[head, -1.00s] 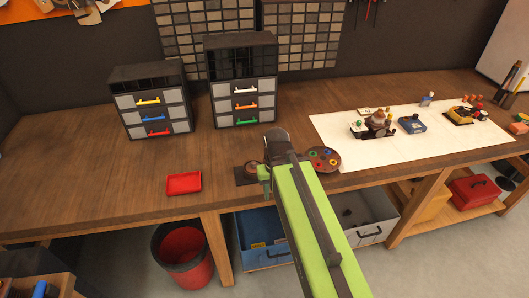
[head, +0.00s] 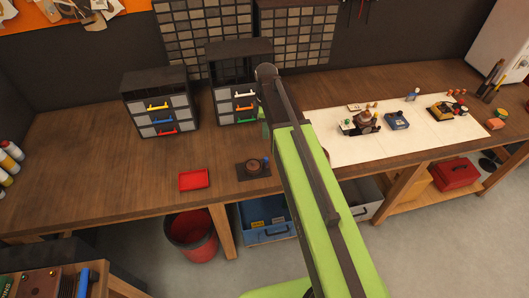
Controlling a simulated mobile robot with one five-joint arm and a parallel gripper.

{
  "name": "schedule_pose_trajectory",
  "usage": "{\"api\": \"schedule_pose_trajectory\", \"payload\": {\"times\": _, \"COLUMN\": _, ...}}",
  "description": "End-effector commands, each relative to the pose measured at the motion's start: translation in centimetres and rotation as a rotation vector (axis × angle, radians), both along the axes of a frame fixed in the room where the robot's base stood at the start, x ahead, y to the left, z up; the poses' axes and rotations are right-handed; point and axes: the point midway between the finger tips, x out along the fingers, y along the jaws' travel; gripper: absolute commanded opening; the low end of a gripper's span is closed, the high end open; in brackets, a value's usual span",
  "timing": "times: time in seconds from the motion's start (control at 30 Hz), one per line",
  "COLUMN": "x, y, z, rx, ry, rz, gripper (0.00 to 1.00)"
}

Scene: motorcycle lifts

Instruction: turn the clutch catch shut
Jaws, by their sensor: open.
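A small dark base plate with a round brown disc and a small blue knob (head: 253,168) lies on the workbench, right of the red tray. It looks like the clutch catch, but it is too small to tell how far it is turned. My gripper (head: 266,130) shows only in part, as a green piece beside my green and black arm, above and behind the plate in the picture. It is apart from the plate. My arm hides most of the gripper, and its fingertips are not clear.
A red tray (head: 194,179) lies left of the plate. Two drawer cabinets (head: 160,103) (head: 240,95) stand behind. A white mat (head: 430,136) with small assemblies lies to the right. The bench between tray and cabinets is clear. A red bin (head: 192,236) stands below.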

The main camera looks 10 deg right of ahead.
Motion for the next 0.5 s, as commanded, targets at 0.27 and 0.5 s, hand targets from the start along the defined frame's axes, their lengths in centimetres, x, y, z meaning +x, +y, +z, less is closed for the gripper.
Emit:
{"api": "schedule_pose_trajectory", "payload": {"times": 0.27, "x": 0.0, "y": 0.1, "z": -3.6, "rx": 0.000, "ry": 0.000, "rz": -0.002, "gripper": 0.41}}
{"api": "schedule_pose_trajectory", "payload": {"times": 0.5, "x": 0.0, "y": 0.1, "z": -8.6, "rx": 0.000, "ry": 0.000, "rz": -0.002, "gripper": 0.41}}
